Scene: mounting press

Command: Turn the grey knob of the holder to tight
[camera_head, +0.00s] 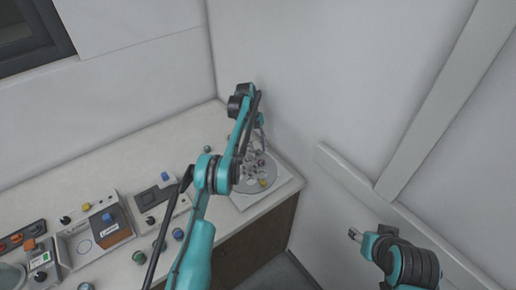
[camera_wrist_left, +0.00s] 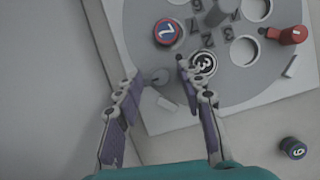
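The holder is a round grey disc (camera_wrist_left: 240,82) with holes and raised numbers, on a pale square plate (camera_wrist_left: 150,112). A small grey knob (camera_wrist_left: 160,76) sits near the disc's edge, by the plate's corner. My left gripper (camera_wrist_left: 157,74) is open, its fingertips on either side of the knob with gaps between. Whether the knob is tight cannot be told. In the head view the disc (camera_head: 246,186) is at the counter's far right end, with my left gripper (camera_head: 254,150) over it, partly hiding it. My right gripper (camera_head: 355,235) is small, away from the counter, its opening unclear.
A dark numbered piece (camera_wrist_left: 293,148) stands off the plate. Control boxes (camera_head: 95,230) fill the counter's left. Walls rise behind the holder.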

